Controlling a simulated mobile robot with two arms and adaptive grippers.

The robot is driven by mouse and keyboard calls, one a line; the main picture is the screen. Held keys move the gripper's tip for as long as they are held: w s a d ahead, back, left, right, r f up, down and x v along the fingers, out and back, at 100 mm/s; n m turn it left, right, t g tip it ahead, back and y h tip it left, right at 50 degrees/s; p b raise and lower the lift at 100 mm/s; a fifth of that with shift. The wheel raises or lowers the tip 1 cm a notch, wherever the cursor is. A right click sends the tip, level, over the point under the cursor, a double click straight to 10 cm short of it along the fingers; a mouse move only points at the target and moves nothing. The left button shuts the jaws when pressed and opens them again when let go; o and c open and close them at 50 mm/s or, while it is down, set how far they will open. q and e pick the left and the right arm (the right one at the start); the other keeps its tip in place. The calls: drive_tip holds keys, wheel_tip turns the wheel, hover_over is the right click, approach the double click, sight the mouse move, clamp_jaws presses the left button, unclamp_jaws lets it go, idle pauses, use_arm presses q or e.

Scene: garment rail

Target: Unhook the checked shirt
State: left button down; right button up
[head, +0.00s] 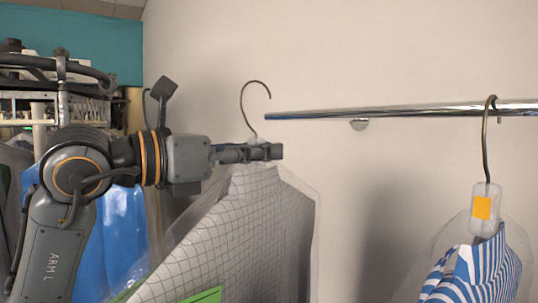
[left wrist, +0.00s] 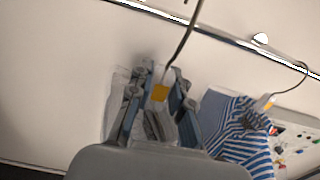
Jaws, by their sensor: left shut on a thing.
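The checked shirt (head: 235,235) is white with a dark grid, under a clear cover, and hangs upright from a wire hanger. My left gripper (head: 265,152) is shut on the hanger's neck, just above the collar. The hanger's hook (head: 255,95) stands above the gripper, to the left of the rail's free end, and appears clear of the rail (head: 400,112). In the left wrist view the hanger's orange tag (left wrist: 159,92) shows between the fingers, with the wire rising above it. My right gripper is not in view.
A blue-and-white striped shirt (head: 475,270) hangs on the rail at the right, its hanger tagged orange (head: 482,207). A gap lies between the two shirts. Behind my left arm are a blue garment (head: 112,245) and a cluttered rack.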

use_arm(q)
drive_tip(key=b+v, duration=0.4)
drive_tip(key=v, duration=1.4)
drive_tip(key=shift+r, duration=0.1)
drive_tip(key=shift+w, duration=0.1)
idle(0.3)
